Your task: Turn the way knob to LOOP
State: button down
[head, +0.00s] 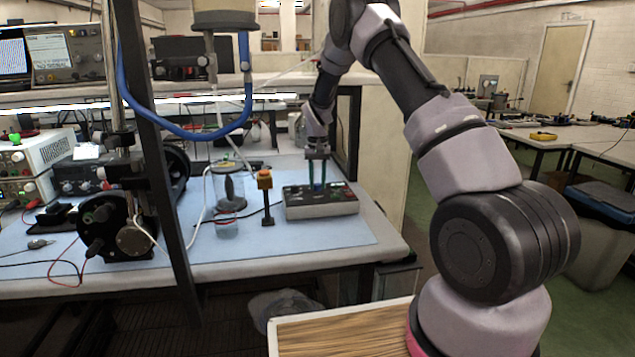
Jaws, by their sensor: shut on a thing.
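My gripper (317,186) points straight down over the top of this box. Its fingers are shut on a small blue knob (318,188) on the box's top, left of the middle. The fingers partly hide the knob. Its pointer and any LOOP lettering are too small to read. A small red spot (349,194) shows on the right part of the box's top.
An orange-topped post (265,182) and a clear cylinder (228,186) stand just left of the box. The blue mat (330,237) is clear in front of the box.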

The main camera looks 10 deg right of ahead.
jog(key=c, duration=0.6)
grip_release()
notch_tip(320, 180, up, 11)
jog(key=shift+f, duration=0.1)
notch_tip(320, 180, up, 12)
jog(key=t, duration=0.2)
send_over(318, 184)
jog(key=s+d, duration=0.2)
jog(key=s, duration=0.5)
jog(key=s+d+r+m+t+y, duration=0.1)
jog(key=s+d+r+y, duration=0.1)
jog(key=s+r, duration=0.65)
jog(key=s+t, duration=0.1)
jog(key=s, duration=0.7)
jog(key=s+d+r+t, duration=0.1)
jog(key=s, duration=0.7)
jog(key=s+r+m+t, duration=0.1)
jog(key=s+t, duration=0.1)
jog(key=s, duration=0.7)
jog(key=shift+d, duration=0.4)
